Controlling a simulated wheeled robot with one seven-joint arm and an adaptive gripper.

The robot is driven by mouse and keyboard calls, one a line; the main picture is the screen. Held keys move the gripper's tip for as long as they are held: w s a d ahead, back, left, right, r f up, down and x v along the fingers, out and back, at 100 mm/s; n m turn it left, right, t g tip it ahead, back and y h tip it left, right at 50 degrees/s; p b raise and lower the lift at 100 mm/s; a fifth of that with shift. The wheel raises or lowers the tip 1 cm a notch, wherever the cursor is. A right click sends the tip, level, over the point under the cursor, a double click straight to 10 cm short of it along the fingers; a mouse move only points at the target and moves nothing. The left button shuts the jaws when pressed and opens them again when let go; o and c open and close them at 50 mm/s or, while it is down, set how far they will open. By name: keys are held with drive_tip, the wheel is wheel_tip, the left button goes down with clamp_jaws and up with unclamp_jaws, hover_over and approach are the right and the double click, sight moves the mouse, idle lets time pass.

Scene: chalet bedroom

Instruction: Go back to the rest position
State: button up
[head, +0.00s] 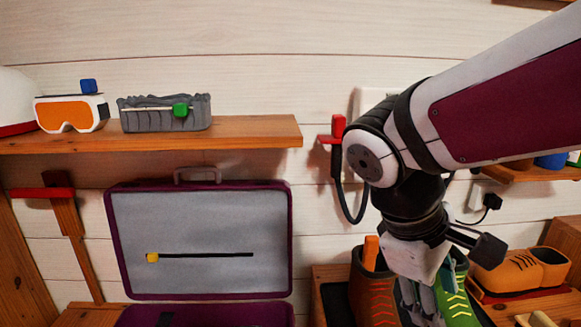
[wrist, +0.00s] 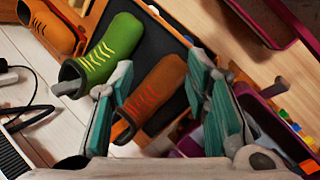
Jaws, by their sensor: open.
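My gripper (head: 420,305) hangs down on the right of the head view, in front of a brown boot (head: 370,295) and a green boot (head: 458,285). In the wrist view my gripper (wrist: 162,80) is open, its teal-padded fingers apart with nothing held between them. The green boot (wrist: 108,50) and the brown boot (wrist: 160,85) lie beyond the fingers there, on a dark mat (wrist: 147,40). A grey piece shows at the green boot's opening. My arm hides part of the wall and of the boots in the head view.
A red hook (head: 338,128) with a dark cord is near my arm.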

drive_tip(key=s+f+m+y, duration=0.2)
drive_tip(key=s+m+y, duration=0.45)
drive_tip(key=s, duration=0.85)
wheel_tip(320, 180, up, 17)
drive_tip(key=m+t+h+p, duration=0.1)
drive_tip(key=t+p, duration=0.2)
drive_tip(key=p, duration=1.2)
drive_tip(key=shift+t, duration=0.3)
drive_tip(key=shift+a, duration=0.1)
drive_tip(key=shift+c, duration=0.3)
